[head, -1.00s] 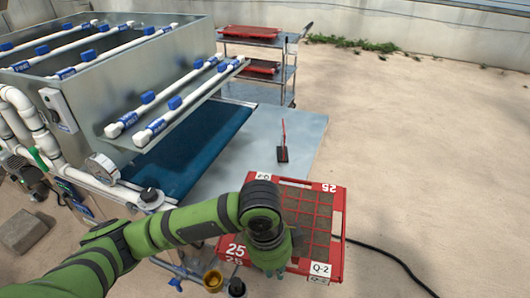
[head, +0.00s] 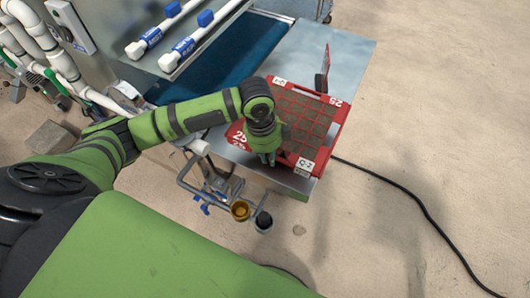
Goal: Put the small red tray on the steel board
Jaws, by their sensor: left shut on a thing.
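The small red tray (head: 341,121) has a grid of dark soil-filled cells, white "25" marks and a "Q-2" label. It lies over the front part of the steel board (head: 352,55), roughly level and slightly turned. I cannot tell whether it touches the board or is just above it. My left gripper (head: 267,160) is shut on the tray's near-left side; its arm and hand hide part of that side. Bare board shows behind the tray and along its front edge. My right gripper is not in view.
A blue belt (head: 240,50) and white pipes (head: 180,50) are to the left. Yellow and black cups (head: 240,210) hang below the front edge. A black cable (head: 420,205) crosses the floor at right.

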